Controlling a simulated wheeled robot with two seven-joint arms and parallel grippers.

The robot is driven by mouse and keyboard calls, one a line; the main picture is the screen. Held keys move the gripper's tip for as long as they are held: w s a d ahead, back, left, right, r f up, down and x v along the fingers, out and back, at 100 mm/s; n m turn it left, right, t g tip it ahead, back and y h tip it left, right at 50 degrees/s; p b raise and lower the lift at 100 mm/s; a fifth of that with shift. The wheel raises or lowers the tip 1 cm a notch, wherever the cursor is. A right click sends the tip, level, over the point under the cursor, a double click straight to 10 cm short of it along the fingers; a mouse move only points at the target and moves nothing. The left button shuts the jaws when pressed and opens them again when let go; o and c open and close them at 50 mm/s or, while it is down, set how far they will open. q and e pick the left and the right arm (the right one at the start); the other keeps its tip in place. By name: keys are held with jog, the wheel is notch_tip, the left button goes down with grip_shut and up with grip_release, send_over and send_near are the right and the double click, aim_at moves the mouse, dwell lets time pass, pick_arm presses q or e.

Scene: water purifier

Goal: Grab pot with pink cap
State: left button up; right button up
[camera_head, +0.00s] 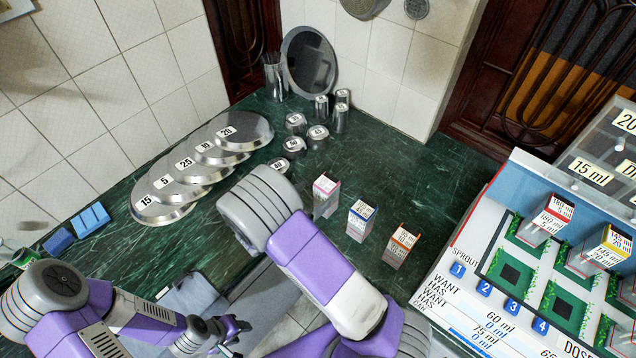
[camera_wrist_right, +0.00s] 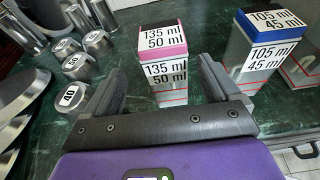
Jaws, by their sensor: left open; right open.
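The pot with the pink cap (camera_head: 326,192) stands upright on the green counter. It is labelled 135 ml and 50 ml in the right wrist view (camera_wrist_right: 164,70). My right gripper (camera_wrist_right: 160,95) is open, with its fingers on either side of the pink-capped pot and visible gaps beside it. My left gripper (camera_head: 236,326) is open at the lower left, below the counter's front edge and away from the pots.
A blue-capped pot (camera_head: 361,219) stands just right of the pink one, and an orange-capped pot (camera_head: 402,243) further right. Metal weights (camera_head: 296,146) and numbered discs (camera_head: 160,195) lie to the left. A planter board (camera_head: 500,310) stands at the right.

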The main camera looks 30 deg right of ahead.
aim_at(321, 194)
jog(key=shift+d+f, duration=0.15)
jog(key=shift+d, duration=0.35)
jog(key=x, duration=0.6)
jog(key=shift+s+f, duration=0.2)
jog(key=shift+c, duration=0.3)
jog(key=c, duration=1)
jog(key=shift+r, duration=0.1)
jog(key=shift+c, duration=0.2)
